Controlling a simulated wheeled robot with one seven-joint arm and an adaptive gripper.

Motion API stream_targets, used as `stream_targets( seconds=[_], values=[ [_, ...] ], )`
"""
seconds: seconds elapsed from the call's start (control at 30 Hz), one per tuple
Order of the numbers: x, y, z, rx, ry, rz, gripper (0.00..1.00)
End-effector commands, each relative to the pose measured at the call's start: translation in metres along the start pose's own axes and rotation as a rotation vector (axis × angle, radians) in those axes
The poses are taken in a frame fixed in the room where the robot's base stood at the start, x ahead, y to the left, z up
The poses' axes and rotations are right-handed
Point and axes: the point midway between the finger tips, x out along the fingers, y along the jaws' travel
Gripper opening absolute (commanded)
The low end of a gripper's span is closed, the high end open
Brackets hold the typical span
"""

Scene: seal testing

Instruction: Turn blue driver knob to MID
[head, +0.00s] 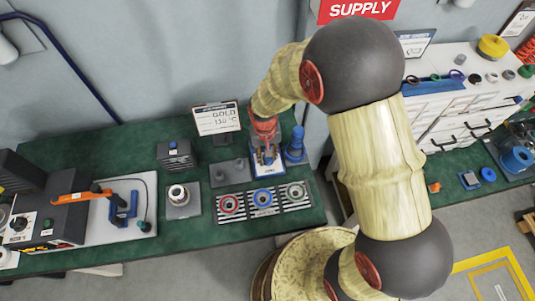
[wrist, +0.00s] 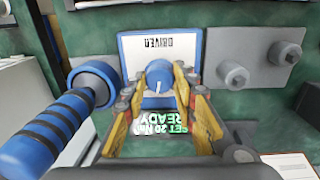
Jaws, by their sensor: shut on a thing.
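The blue driver knob (wrist: 159,76) sits on a white plate (wrist: 133,50) marked DRIVER, which appears upside down in the wrist view. A short white pointer line shows on the knob's near face; no position marks are readable. My gripper (wrist: 158,92) has its yellow fingers on either side of the knob, shut on it. In the head view my gripper (head: 264,130) is over the driver unit (head: 266,164), and the knob is hidden there. Upside-down green and white text, including READY, shows below the knob in the wrist view.
A blue-handled tool (wrist: 68,115) stands close to the left in the wrist view; it also shows in the head view (head: 295,145). A grey plate with pegs (wrist: 258,62) is on the other side. Several ringed fixtures (head: 262,198) lie in front.

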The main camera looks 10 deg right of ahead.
Motion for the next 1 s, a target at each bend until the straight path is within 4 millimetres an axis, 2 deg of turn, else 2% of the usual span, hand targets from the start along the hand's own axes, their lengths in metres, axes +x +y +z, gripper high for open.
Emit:
stream_targets(
  seconds=[0.2,0.5,1.0],
  values=[
    [-0.0005,-0.0002,-0.0002,0.193,-0.009,0.000,0.02],
    [-0.0001,-0.0001,-0.0002,0.389,-0.018,0.000,0.02],
    [0.0003,-0.0002,-0.0003,0.497,-0.023,0.000,0.02]
  ],
)
